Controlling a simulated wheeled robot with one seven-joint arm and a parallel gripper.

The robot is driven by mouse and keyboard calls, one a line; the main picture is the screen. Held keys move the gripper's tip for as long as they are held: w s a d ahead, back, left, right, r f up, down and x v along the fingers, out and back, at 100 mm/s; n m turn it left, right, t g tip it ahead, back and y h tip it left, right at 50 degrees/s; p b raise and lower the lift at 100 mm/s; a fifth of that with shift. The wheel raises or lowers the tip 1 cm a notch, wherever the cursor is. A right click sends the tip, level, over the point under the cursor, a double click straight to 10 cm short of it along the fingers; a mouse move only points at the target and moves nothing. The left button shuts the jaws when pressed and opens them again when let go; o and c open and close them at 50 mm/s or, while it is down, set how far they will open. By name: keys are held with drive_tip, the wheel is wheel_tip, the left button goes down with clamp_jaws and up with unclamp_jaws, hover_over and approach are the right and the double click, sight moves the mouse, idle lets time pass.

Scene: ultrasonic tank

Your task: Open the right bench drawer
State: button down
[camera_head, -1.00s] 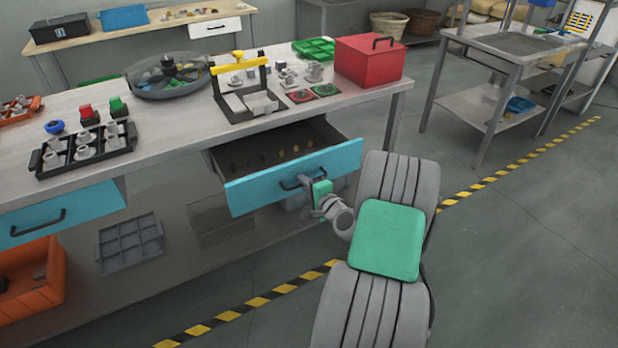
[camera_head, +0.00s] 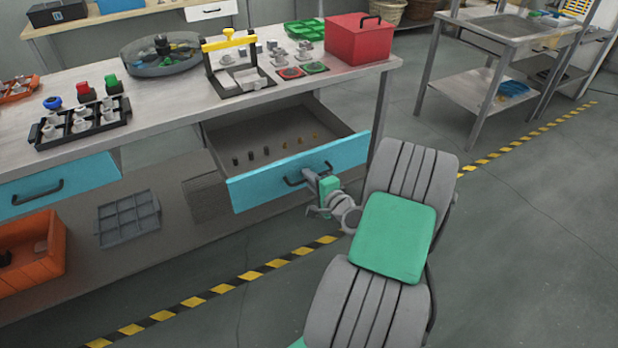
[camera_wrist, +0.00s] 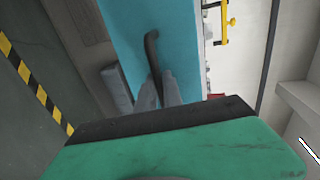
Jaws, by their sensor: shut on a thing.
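The right bench drawer (camera_head: 255,187) has a blue front and stands pulled well out from under the bench, with several small dark and brass-coloured pieces standing inside. Its dark bar handle (camera_head: 293,183) is partly hidden by my gripper (camera_head: 308,176). My gripper is shut on the handle. In the wrist view the two grey fingers (camera_wrist: 160,90) close around the dark handle (camera_wrist: 151,45), against the blue drawer front (camera_wrist: 182,30).
The bench top (camera_head: 180,105) carries a black tray of cups (camera_head: 85,125), a round tank (camera_head: 160,58), a yellow-handled frame (camera_head: 235,75) and a red box (camera_head: 358,40). A left blue drawer (camera_head: 60,185) is shut. Floor in front is clear, with striped tape (camera_head: 250,275).

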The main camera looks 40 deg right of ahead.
drive_tip(key=shift+a, duration=0.1)
drive_tip(key=c, duration=1.8)
unclamp_jaws()
drive_tip(key=v, duration=0.7)
drive_tip(key=shift+s, duration=0.4)
